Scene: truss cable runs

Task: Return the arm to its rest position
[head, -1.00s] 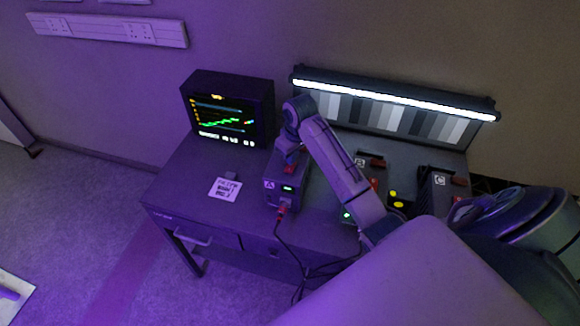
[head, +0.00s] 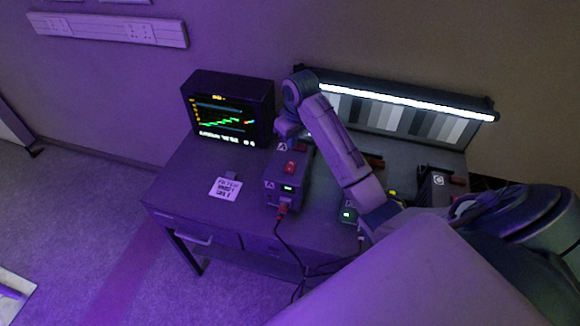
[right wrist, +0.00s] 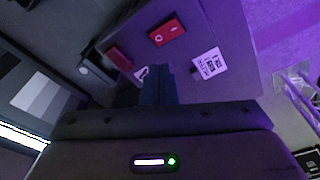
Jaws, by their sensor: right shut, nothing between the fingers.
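My right arm reaches across the desk in the head view, and its gripper (head: 289,131) is above the back of the box marked A (head: 287,186). In the right wrist view the shut, empty fingers (right wrist: 157,80) show in front of the box top. That box carries a red rocker switch (head: 290,167), which also shows in the right wrist view (right wrist: 167,32). The fingers look apart from the switch. A red plug with a dark cable sits at the box's front. My left gripper is not in view.
A monitor (head: 229,109) with coloured traces stands at the desk's back left. A lit lamp bar (head: 410,103) over a grey striped panel runs along the back. A paper label (head: 225,188) lies left of the box. A box marked C (head: 437,184) stands at the right, partly behind my arm.

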